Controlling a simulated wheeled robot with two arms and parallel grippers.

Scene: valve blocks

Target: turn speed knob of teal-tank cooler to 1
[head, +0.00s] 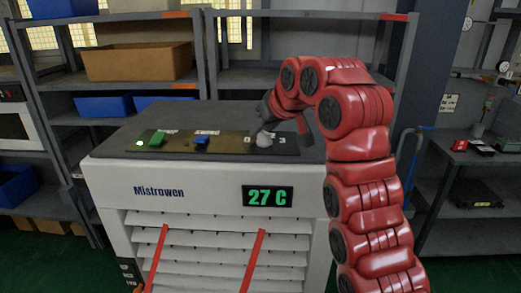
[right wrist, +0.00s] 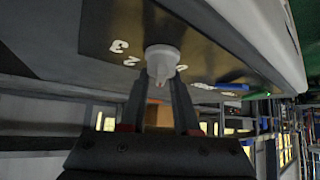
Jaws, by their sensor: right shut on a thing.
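My right gripper (head: 266,127) reaches down from the red arm onto the knob. Its fingers (right wrist: 160,82) are shut on the knob's sides. I cannot tell which digit the knob points to. My left gripper is not in view.
A green switch (head: 157,138) beside a lit green lamp and a blue switch (head: 201,140) sit left of the knob. The display (head: 268,196) reads 27 C. Red ribbons (head: 254,260) hang over the louvres. Shelves with boxes (head: 140,62) stand behind.

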